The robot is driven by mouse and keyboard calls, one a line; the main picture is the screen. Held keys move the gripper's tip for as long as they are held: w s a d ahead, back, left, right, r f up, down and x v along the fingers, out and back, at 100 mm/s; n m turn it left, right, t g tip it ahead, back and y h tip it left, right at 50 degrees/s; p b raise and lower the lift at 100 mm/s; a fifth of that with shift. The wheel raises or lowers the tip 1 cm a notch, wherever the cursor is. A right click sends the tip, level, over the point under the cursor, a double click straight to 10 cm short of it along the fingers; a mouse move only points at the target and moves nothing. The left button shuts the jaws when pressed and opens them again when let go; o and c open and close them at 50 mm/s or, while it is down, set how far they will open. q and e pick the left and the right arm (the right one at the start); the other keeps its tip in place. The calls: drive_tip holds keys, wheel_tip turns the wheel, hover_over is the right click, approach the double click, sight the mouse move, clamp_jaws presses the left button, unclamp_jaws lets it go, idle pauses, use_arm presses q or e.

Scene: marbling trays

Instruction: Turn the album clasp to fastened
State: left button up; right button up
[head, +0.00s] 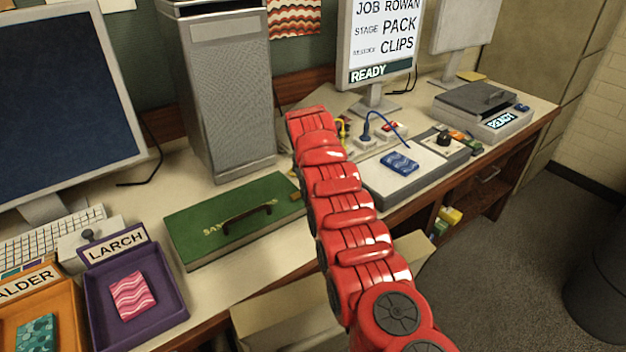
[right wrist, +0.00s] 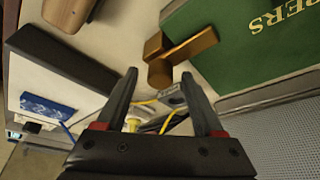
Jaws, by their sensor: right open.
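The green album (head: 188,238) lies on the desk with a dark handle (head: 247,218) on its cover; my red right arm hides its right end in the head view. In the right wrist view the green cover (right wrist: 230,62) shows with gold letters. A brass clasp (right wrist: 190,47) sits at its edge, with one bar reaching toward the cover; whether it is fastened I cannot tell. My right gripper (right wrist: 159,75) is open and empty, its fingertips just short of the clasp in the picture. My left gripper is not in view.
A grey tower (head: 222,95) stands behind the album. Left are a purple tray (head: 95,300) and an orange tray (head: 75,325). Right are a pale-topped unit (head: 390,200) with a blue packet (head: 400,163), cables and a scale (head: 487,115). Bare desk lies in front of the album.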

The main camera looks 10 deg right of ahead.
drive_tip(key=shift+r, duration=0.1)
drive_tip(key=shift+r, duration=0.25)
drive_tip(key=b+v, duration=0.3)
drive_tip(key=v, duration=1.3)
drive_tip(key=shift+s+r+b, duration=0.25)
drive_tip(key=shift+s+b, duration=0.15)
